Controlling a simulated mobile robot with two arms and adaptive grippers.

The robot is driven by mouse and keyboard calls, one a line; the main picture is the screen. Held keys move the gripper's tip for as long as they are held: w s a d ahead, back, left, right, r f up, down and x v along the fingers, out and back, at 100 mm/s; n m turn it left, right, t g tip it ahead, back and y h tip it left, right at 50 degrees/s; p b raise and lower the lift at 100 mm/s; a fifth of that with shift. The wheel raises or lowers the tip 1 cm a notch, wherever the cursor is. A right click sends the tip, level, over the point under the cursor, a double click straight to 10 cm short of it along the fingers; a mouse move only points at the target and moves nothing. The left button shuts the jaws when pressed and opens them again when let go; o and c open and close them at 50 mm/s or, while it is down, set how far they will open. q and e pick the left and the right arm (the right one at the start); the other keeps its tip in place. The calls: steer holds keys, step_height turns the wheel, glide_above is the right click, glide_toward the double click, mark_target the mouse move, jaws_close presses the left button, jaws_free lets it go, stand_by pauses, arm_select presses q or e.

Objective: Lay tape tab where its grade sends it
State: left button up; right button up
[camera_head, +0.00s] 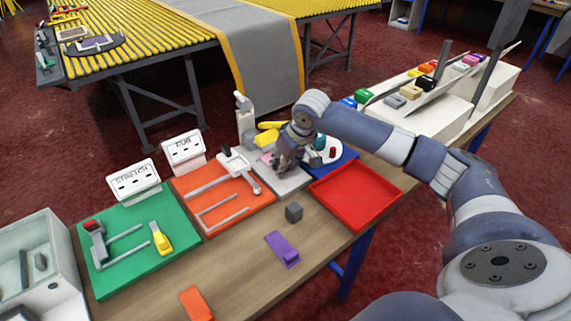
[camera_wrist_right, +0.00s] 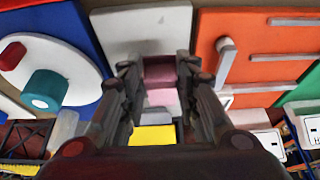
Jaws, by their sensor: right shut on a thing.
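My right gripper (camera_head: 285,166) is low over a pale grey plate (camera_head: 295,181) between the orange board and the blue mat. In the right wrist view its fingers (camera_wrist_right: 159,72) are closed on a pink piece (camera_wrist_right: 158,70), which looks like the tape tab. A lighter pink patch shows just below it; I cannot tell if it is the same piece. The green board (camera_head: 152,256) has a sign reading "STRETCH" (camera_head: 134,181). The orange board (camera_head: 235,215) has a sign (camera_head: 184,150) that seems to read "RUB". My left gripper is not in view.
An empty red tray (camera_head: 355,196) lies at the right. A blue mat (camera_head: 345,155) holds a white disc. A grey cube (camera_head: 294,212), a purple piece (camera_head: 282,249) and an orange piece (camera_head: 196,304) lie on the wooden table front. A yellow piece (camera_head: 160,238) is on the green board.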

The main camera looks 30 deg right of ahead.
steer(key=shift+w+d+f, duration=0.15)
steer(key=shift+w+d, duration=0.7)
steer(key=shift+w, duration=0.2)
steer(key=shift+f+p, duration=0.5)
steer(key=shift+f, duration=1.25)
steer(key=o, duration=1)
steer(key=shift+f, duration=0.1)
steer(key=b+v, duration=0.1)
steer(key=v, duration=1.1)
